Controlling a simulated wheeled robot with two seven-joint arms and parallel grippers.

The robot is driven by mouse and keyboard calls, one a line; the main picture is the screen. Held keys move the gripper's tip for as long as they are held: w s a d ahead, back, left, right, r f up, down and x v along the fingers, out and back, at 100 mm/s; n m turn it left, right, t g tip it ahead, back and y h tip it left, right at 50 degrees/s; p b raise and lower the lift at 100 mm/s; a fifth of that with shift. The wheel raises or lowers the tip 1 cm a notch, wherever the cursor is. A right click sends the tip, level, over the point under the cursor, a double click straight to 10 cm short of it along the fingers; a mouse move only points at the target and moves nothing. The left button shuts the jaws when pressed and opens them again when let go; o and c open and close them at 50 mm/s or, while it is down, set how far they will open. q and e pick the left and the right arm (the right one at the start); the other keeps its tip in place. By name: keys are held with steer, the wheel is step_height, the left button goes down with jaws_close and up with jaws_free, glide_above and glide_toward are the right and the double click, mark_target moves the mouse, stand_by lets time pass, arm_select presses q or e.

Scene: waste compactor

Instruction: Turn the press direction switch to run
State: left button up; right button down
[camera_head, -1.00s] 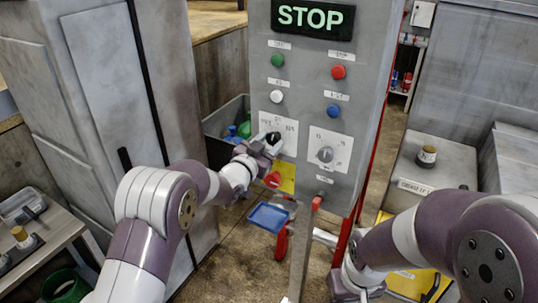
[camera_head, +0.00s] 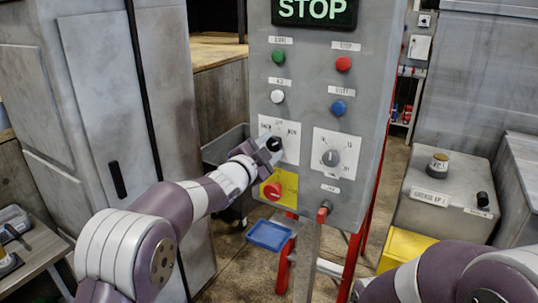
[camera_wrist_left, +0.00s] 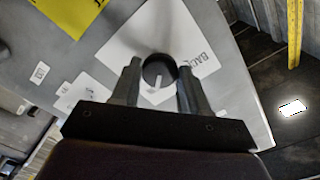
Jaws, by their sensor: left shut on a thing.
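The press direction switch is a black rotary knob (camera_head: 274,143) on a white label plate (camera_head: 292,150) at the left of the grey control panel. In the left wrist view the round black knob (camera_wrist_left: 159,71) carries a light pointer mark, and the word BACK shows on the plate to its right. My left gripper (camera_head: 270,151) is at the knob. In the left wrist view its two fingers (camera_wrist_left: 158,85) stand on either side of the knob, shut on it. Part of the label is hidden by the gripper. My right gripper is out of view; only my right arm shows at the lower right.
The panel holds a lit STOP sign (camera_head: 314,10), green (camera_head: 278,56), red (camera_head: 343,64), white (camera_head: 277,96) and blue (camera_head: 338,107) buttons, and a grey dial (camera_head: 331,158). A red knob (camera_head: 272,191) on yellow sits just below the left gripper. A blue tray (camera_head: 268,235) lies lower down.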

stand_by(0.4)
arm_select(q)
steer(key=o, duration=1.1)
steer(key=shift+c, duration=0.2)
steer(key=b+v, duration=0.4)
steer(key=v, duration=0.8)
steer(key=shift+s+a, duration=0.2)
steer(key=shift+s, duration=0.15)
